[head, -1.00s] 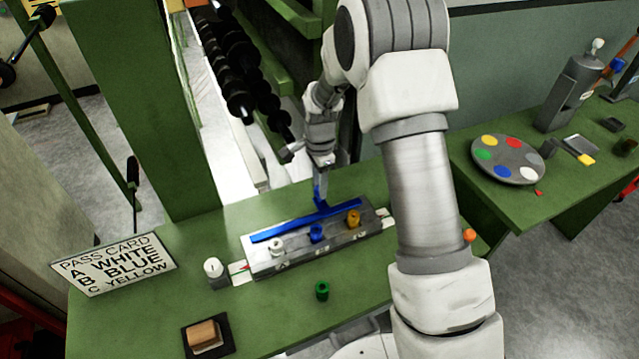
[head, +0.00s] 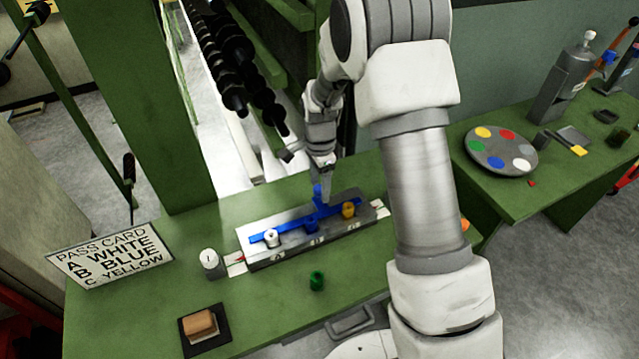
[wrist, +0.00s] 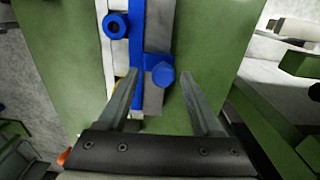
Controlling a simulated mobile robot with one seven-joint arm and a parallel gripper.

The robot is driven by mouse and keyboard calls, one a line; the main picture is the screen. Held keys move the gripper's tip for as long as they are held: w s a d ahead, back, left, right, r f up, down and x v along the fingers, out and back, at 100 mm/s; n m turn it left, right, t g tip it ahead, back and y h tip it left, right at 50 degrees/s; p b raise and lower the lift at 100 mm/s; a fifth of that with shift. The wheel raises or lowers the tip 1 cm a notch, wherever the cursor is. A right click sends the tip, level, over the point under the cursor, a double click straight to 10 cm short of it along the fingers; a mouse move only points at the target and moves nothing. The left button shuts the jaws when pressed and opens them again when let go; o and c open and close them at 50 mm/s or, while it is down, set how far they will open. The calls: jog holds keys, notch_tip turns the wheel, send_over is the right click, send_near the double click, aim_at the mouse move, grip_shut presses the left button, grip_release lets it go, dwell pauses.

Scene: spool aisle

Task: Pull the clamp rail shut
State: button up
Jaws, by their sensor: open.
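The blue clamp rail (head: 290,226) lies along the grey block (head: 262,258) on the green bench, close behind a white, a blue (head: 311,225) and a yellow spool. Its blue handle (head: 318,191) sticks up behind the rail's middle. My gripper (head: 324,196) points down at the handle. In the wrist view the open gripper (wrist: 159,73) has the round blue handle (wrist: 161,77) between its fingertips, with room to either side. The rail (wrist: 138,35) runs beside the blue spool (wrist: 115,26); I cannot tell whether they touch.
A pass card (head: 110,255) listing white, blue and yellow stands at left. A white spool-like piece (head: 211,262), a green spool (head: 317,280) and a tan block (head: 200,325) sit on the bench. A colour disc (head: 500,150) lies on the right bench. Green posts stand behind.

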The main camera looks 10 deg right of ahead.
notch_tip(320, 180, up, 18)
jog(key=shift+f, duration=0.25)
dwell(0.3)
jog(key=s+d+r+n+t, duration=0.1)
jog(key=s+d+r+n, duration=0.1)
jog(key=s+r+n, duration=0.3)
jog(key=s+d+r+n+t, duration=0.25)
jog(key=s+r, duration=0.25)
jog(key=s, duration=0.3)
jog(key=s+d+n+t, duration=0.2)
jog(key=s+n, duration=0.5)
jog(key=s, duration=0.6)
jog(key=shift+d+f, duration=0.25)
jog(key=shift+d, duration=0.05)
dwell(0.8)
